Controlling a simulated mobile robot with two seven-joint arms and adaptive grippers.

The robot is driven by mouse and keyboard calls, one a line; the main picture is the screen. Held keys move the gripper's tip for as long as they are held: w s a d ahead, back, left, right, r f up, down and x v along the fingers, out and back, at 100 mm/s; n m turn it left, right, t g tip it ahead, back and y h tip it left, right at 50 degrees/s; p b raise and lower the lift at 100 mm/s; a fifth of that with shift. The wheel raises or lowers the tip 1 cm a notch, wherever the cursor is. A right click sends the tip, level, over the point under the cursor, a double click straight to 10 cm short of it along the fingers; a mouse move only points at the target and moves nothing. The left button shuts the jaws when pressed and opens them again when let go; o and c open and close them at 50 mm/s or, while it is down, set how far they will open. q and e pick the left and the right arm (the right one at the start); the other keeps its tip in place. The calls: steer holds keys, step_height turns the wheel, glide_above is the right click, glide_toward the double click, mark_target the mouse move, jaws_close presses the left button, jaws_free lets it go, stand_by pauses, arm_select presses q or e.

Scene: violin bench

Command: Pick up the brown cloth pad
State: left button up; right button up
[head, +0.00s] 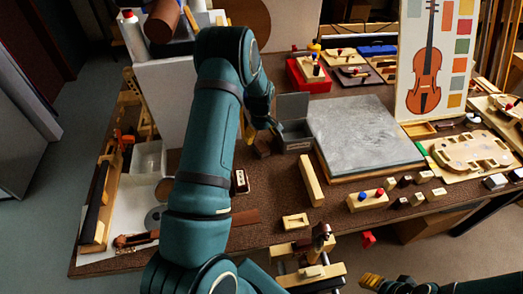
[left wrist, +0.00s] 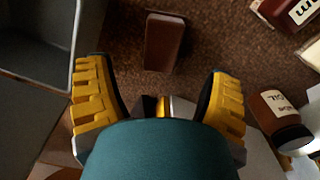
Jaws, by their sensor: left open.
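The brown pad (left wrist: 164,42), a small dark-sided block with a lighter brown top, lies on the speckled brown bench top. In the head view it (head: 262,147) shows just left of the grey open box. My left gripper (left wrist: 160,88) is open and empty, its yellow fingers spread to either side below the pad in the wrist view. The pad lies ahead of the fingertips, apart from both. In the head view my left arm hides much of this gripper (head: 248,128). My right gripper (head: 373,282) shows only partly at the bottom right, away from the pad.
The grey open box (head: 297,136) stands close beside the pad, also in the wrist view (left wrist: 40,40). Small labelled bottles (left wrist: 280,118) lie at the right there. A grey slab (head: 365,135) fills the bench middle; a wooden bar (head: 312,181) lies in front.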

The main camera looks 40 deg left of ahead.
mark_target(261, 146)
arm_select(q)
steer(key=shift+s+d+f+b, duration=0.1)
steer(key=shift+f+b, duration=0.15)
steer(key=shift+f, duration=1.15)
steer(key=shift+s+d+f+b, duration=0.1)
steer(key=shift+f+b, duration=0.1)
steer(key=shift+f, duration=1.2)
steer(key=c, duration=1.2)
